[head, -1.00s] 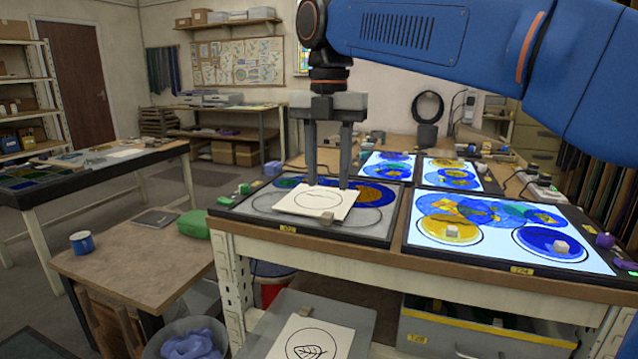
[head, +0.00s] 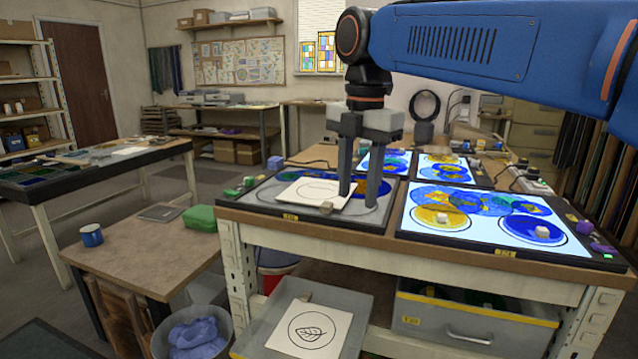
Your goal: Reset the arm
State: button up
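My gripper (head: 358,202) hangs down over the unlit light panel (head: 262,212) at the bench's front left. Its two fingers are apart, and I see nothing between them. A white card (head: 314,193) with a drawn outline lies on that panel, left of the fingers. The near finger covers part of the card's right edge, and I cannot tell whether they touch. Blue and orange painted glass shows behind the card and fingers. My blue arm comes in from the upper right.
A lit panel (head: 588,252) with painted blue and yellow circles and small pale blocks lies to the right. Smaller lit panels stand behind it. A leaf card (head: 312,328) rests on a tray below. A green case (head: 201,217) and blue mug (head: 92,235) stand on the low table.

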jog(key=s+d+f+m+t, duration=0.2)
jog(key=s+d+f+m, duration=0.7)
jog(key=d+f+m, duration=0.2)
jog(key=s+d+f+m+t, duration=0.2)
jog(key=s+d+f+m, duration=0.7)
jog(key=f+m, duration=0.6)
jog(key=shift+s+d+f+m, duration=0.3)
jog(key=shift+d+m, duration=0.4)
jog(key=shift+d, duration=0.2)
